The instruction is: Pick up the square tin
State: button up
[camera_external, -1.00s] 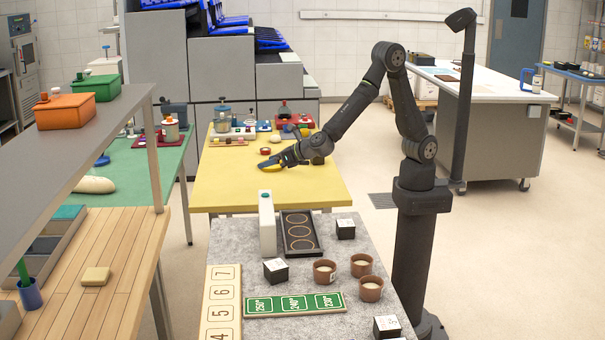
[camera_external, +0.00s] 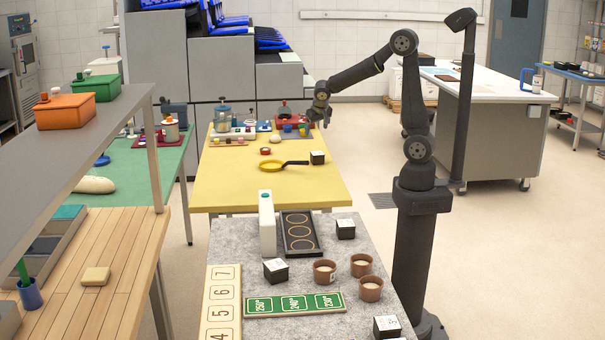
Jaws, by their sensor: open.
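No thing in view is plainly marked as the square tin. Small black square boxes with pale tops are the closest match. One black box (camera_external: 317,158) stands at the right of the yellow table (camera_external: 225,190), beside the handle end of a yellow round pan (camera_external: 271,167). Other black boxes stand on the grey table: one at the right (camera_external: 345,229), one near the middle (camera_external: 276,271), and one at the front (camera_external: 386,327). My gripper (camera_external: 319,121) is open and appears empty.
The grey table (camera_external: 235,240) holds a dark tray with rings (camera_external: 299,248), a white carton (camera_external: 267,225), brown cups (camera_external: 325,271) and a green number strip (camera_external: 294,304). Red and blue trays with small items line the yellow table's back. Its front is clear.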

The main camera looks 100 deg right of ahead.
jog(key=s+d+m, duration=0.2)
jog(key=m, duration=0.1)
send_near(317, 153)
jog(key=shift+m+y, duration=0.4)
jog(key=x, duration=0.5)
jog(key=shift+d, duration=0.3)
jog(key=shift+a+x, duration=0.1)
jog(key=shift+x, duration=1.2)
jog(key=shift+a+x, duration=0.15)
jog(key=shift+x, duration=1.15)
jog(key=c, duration=1.2)
